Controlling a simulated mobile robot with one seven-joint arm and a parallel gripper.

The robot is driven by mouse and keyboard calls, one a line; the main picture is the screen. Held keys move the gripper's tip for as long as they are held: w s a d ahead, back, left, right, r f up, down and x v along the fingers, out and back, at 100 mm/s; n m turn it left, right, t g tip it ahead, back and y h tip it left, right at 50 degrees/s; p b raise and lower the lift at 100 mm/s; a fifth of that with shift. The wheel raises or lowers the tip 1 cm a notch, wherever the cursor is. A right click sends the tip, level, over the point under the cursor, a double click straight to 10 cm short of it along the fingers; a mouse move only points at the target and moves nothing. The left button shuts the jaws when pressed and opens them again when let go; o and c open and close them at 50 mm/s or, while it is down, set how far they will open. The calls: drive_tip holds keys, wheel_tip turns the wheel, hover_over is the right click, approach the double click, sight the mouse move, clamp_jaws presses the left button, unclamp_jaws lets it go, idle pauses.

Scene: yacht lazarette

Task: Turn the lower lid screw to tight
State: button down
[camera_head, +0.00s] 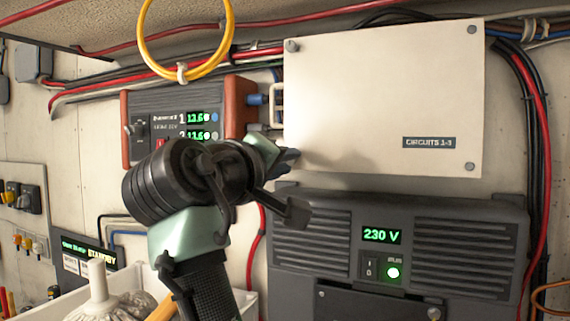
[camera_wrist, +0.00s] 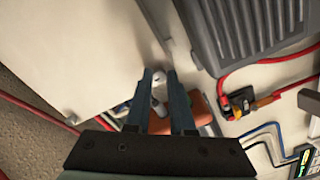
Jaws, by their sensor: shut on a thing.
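The cream lid (camera_head: 380,110) marked "CIRCUITS 1-3" is on the wall, and it fills the left of the wrist view (camera_wrist: 75,55). Grey screws show at its upper left (camera_head: 291,45), upper right (camera_head: 471,29) and lower right (camera_head: 474,169) corners. My gripper (camera_head: 284,157) is at the lower left corner and hides that corner in the head view. In the wrist view my gripper's fingers (camera_wrist: 160,78) are closed around a small pale screw head (camera_wrist: 160,85) at the lid's edge. How far the screw is turned cannot be told.
A dark grey unit (camera_head: 400,240) showing "230 V" stands just below the lid. A red-ended meter box (camera_head: 178,118) is close on the left, behind my arm. Cables run along the top and right. A yellow cable loop (camera_head: 186,75) hangs above the meter.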

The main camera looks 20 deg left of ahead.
drive_tip(key=shift+f+m, duration=0.1)
drive_tip(key=shift+m, duration=0.9)
drive_tip(key=c, duration=0.8)
unclamp_jaws()
drive_tip(key=shift+o, duration=0.2)
